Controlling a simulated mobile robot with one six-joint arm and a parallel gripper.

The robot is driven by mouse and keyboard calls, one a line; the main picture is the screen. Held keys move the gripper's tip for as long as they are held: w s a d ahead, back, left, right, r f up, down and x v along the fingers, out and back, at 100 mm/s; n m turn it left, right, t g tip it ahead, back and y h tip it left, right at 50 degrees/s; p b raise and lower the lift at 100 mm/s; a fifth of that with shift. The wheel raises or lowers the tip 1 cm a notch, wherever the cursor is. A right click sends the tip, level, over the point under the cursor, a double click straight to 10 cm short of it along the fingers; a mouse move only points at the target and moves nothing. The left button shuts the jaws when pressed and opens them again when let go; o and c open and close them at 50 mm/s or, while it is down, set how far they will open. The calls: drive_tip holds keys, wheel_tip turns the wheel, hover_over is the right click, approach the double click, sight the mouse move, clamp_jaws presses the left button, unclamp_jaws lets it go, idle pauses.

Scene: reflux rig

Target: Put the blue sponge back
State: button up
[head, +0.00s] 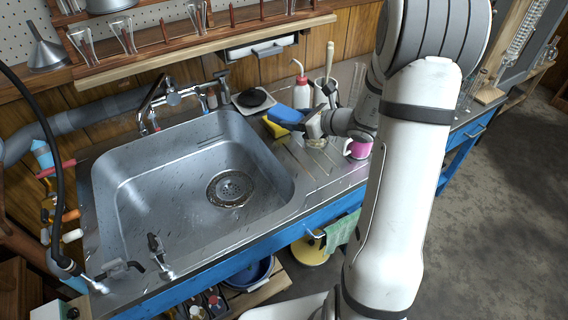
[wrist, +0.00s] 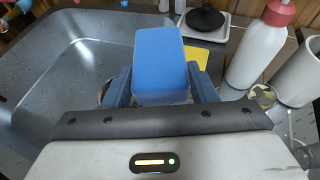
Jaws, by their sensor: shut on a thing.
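The blue sponge (head: 285,115) is held in my gripper (head: 300,122), above the drainboard at the right rim of the sink. In the wrist view the blue sponge (wrist: 160,58) sits between the two fingers of my gripper (wrist: 161,88), which are shut on its sides. A yellow sponge or cloth (head: 275,128) shows below and beside the blue sponge in the head view. The yellow thing (wrist: 197,56) is partly hidden behind the blue sponge in the wrist view.
The steel sink (head: 150,185) lies left of my gripper. A wooden shelf (head: 200,40) with glassware runs above. Some grooved drainboard (head: 310,180) is clear.

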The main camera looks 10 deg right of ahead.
sight(296, 155)
drive_tip(key=shift+s+d+f, duration=0.1)
drive_tip(key=shift+d+f, duration=0.05)
drive_tip(key=shift+f, duration=0.5)
wheel_tip(296, 155, down, 10)
drive_tip(key=shift+f+b, duration=0.1)
drive_tip(key=shift+b, duration=0.9)
drive_tip(key=o, duration=0.6)
drive_tip(key=shift+c, duration=0.2)
drive_tip(key=o, duration=0.5)
drive_tip(key=shift+c, duration=0.2)
